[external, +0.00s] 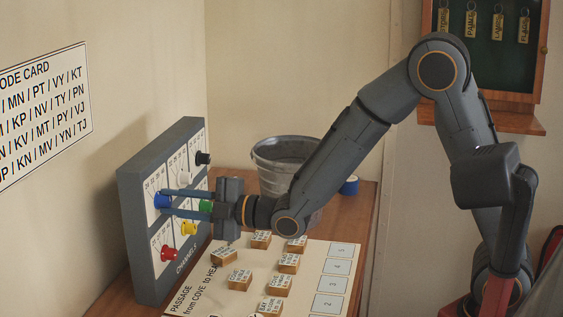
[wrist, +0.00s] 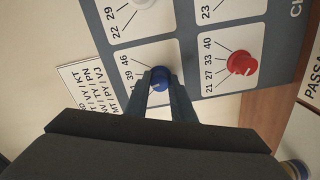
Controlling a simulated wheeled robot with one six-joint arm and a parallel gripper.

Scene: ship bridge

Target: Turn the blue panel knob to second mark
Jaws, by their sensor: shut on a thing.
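In the wrist view the blue knob (wrist: 160,75) sits between the fingertips (wrist: 160,88). Its plate shows marks 46 and 39, and a third number partly hidden by a finger. I cannot tell clearly which mark the knob points to.
Red (external: 169,253), yellow (external: 188,228), green (external: 206,206), white (external: 182,178) and black (external: 203,158) knobs share the panel. Several wooden blocks lie on a white board (external: 310,262) below my arm. A metal bucket (external: 283,155) stands behind.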

